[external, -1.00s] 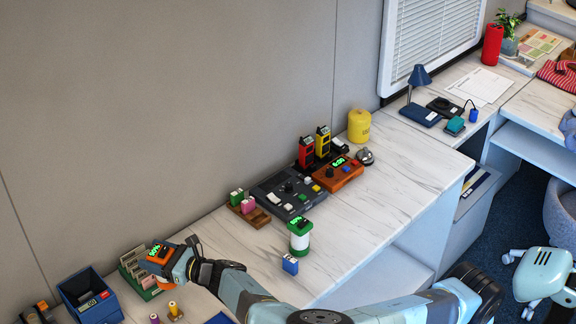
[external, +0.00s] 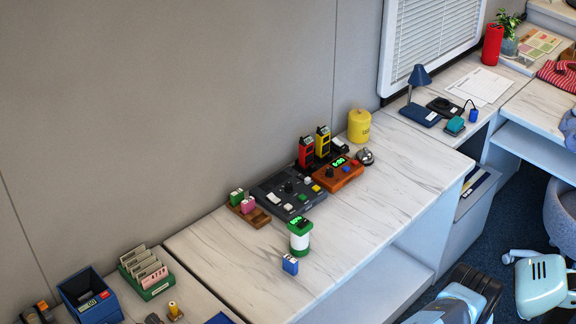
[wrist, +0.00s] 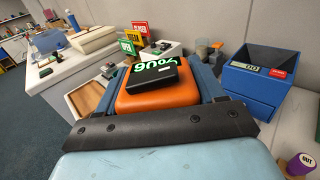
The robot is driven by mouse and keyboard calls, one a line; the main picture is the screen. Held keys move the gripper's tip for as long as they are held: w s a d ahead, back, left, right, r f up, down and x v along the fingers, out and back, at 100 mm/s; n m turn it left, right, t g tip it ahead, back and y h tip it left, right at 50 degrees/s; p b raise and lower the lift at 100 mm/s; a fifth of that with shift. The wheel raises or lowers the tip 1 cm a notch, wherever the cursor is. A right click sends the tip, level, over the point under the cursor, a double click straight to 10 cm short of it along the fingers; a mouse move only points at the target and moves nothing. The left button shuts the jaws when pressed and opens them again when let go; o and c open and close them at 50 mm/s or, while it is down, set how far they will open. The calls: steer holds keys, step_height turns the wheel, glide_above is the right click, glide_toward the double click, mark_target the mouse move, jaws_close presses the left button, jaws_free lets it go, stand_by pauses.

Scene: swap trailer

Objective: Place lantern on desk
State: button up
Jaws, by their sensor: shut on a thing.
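In the wrist view my gripper (wrist: 160,82) is shut on an orange device (wrist: 150,98) with a black top display showing green digits. Its blue fingers press on both sides, and its lower part is hidden, so I cannot tell its full shape. In the external view a green-and-white lantern-like cylinder (external: 300,240) with a green display on top stands upright on the white marble-patterned desk (external: 385,190).
A blue bin (external: 88,298) and a green card holder (external: 150,275) stand at the lower left. The desk's right part is clear.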

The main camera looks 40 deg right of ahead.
steer(key=shift+f, duration=4.65)
steer(key=shift+f, duration=0.35)
steer(key=o, duration=1.4)
steer(key=shift+s, duration=0.1)
steer(key=shift+f, duration=0.1)
steer(key=v, duration=1.3)
steer(key=shift+s+d, duration=0.25)
steer(key=shift+d, duration=0.05)
